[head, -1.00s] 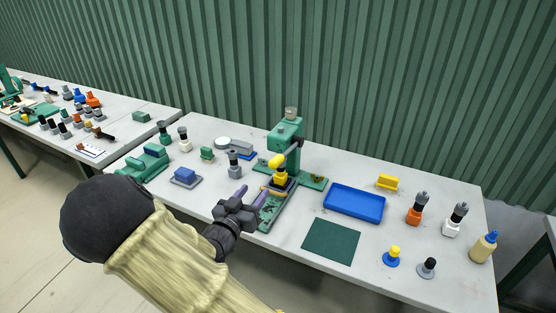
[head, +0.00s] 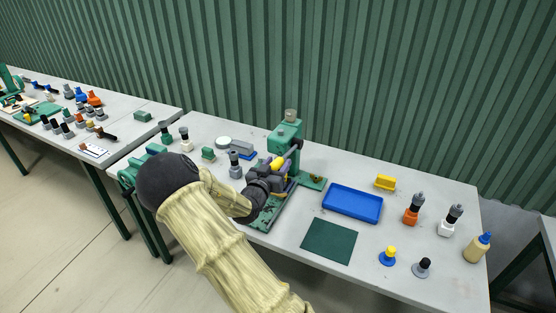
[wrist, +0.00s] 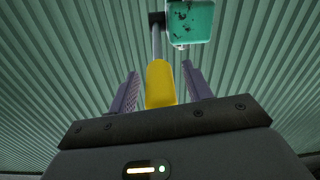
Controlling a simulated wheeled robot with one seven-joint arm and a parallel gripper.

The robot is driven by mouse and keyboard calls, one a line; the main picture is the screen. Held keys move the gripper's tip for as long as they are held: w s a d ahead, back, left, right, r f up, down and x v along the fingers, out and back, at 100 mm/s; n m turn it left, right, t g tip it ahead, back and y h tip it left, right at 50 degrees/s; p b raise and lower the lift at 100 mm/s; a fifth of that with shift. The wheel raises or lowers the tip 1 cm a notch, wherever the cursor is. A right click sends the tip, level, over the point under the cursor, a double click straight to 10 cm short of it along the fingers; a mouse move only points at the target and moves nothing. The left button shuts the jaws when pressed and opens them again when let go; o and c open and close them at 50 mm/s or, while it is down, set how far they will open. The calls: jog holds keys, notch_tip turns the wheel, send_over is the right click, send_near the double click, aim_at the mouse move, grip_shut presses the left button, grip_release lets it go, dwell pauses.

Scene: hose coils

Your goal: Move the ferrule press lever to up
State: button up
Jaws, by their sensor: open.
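The green ferrule press (head: 286,137) stands on the near table on its green base plate (head: 268,214). Its lever ends in a yellow grip (head: 277,163), which also shows in the wrist view (wrist: 160,84) on a thin grey rod (wrist: 156,42). The press head (wrist: 190,20) is at the top of the wrist view. My gripper (head: 281,173) is at the lever, its purple fingers (wrist: 160,90) open with one on each side of the yellow grip. A gap shows on both sides. My gripper hides the lower part of the press in the head view.
A blue tray (head: 352,203) and a dark green mat (head: 329,241) lie right of the press. Bottles and small plungers stand farther right. A grey post (head: 235,165) stands close left of my gripper. A corrugated green wall rises behind the table.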

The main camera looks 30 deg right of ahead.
jog(key=shift+w+d, duration=0.3)
jog(key=shift+d, duration=0.1)
jog(key=shift+c, duration=0.4)
grip_shut()
jog(key=shift+a, duration=0.1)
